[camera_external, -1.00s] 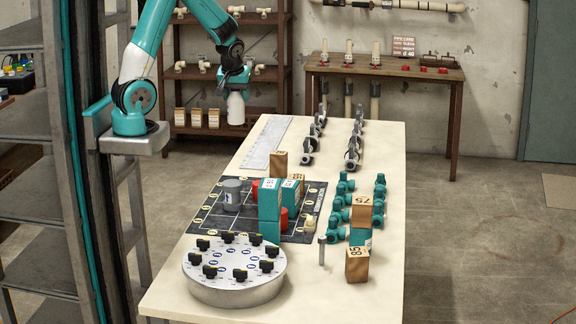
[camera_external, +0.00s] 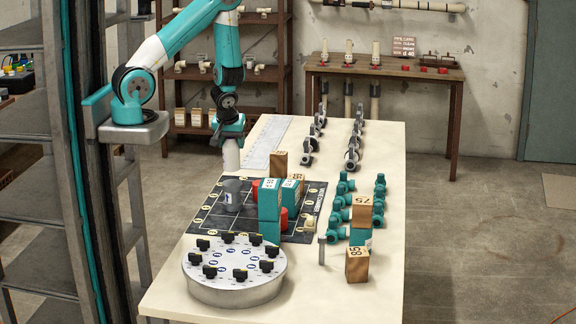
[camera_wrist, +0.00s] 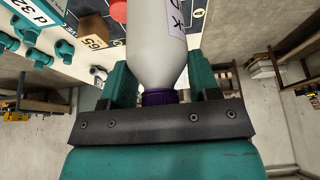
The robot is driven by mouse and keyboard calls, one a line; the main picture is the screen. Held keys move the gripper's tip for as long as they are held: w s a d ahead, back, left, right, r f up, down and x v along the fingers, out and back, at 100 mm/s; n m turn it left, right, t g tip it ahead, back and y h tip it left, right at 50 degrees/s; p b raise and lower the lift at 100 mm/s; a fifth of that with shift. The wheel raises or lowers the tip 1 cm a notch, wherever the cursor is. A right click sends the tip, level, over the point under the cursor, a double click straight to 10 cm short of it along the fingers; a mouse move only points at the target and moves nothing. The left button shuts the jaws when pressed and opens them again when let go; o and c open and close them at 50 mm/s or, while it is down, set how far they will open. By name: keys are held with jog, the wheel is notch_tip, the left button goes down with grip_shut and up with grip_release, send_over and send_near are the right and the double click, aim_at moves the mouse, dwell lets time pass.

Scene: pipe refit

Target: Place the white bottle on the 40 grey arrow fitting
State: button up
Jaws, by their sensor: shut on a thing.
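My gripper (camera_external: 230,137) is shut on the white bottle (camera_external: 231,155) and holds it upright at the table's left edge, level with the back of the dark mat. In the wrist view the bottle (camera_wrist: 152,45) sits between both fingers, its purple cap (camera_wrist: 158,97) towards the palm. A grey cylindrical fitting (camera_external: 232,190) stands on the mat (camera_external: 205,218), in front of the bottle. Several dark grey fittings (camera_external: 308,145) stand in two rows at the far end. I cannot read a 40 or make out an arrow on any grey fitting.
Teal and wooden blocks (camera_external: 270,200) and red pieces stand on the mat. Teal fittings (camera_external: 378,200) line the table's right side. A round dial base (camera_external: 235,290) with black knobs fills the front left.

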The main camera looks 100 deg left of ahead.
jog(key=shift+f+p, duration=0.35)
jog(key=shift+f, duration=1.7)
jog(key=shift+f, duration=0.15)
jog(key=o, duration=1)
jog(key=p+v, duration=0.2)
jog(key=v, duration=0.9)
notch_tip(320, 180, up, 13)
jog(key=m+p, duration=0.3)
jog(key=m, duration=0.2)
send_over(232, 153)
jog(key=d, duration=0.2)
jog(key=s+d+r+m, duration=0.1)
jog(key=d+r+m, duration=0.1)
jog(key=r, duration=0.2)
jog(key=s+d+r+m, duration=0.2)
jog(key=r, duration=0.2)
jog(key=s+d+r+m, duration=0.2)
jog(key=r, duration=0.3)
jog(key=shift+r, duration=0.15)
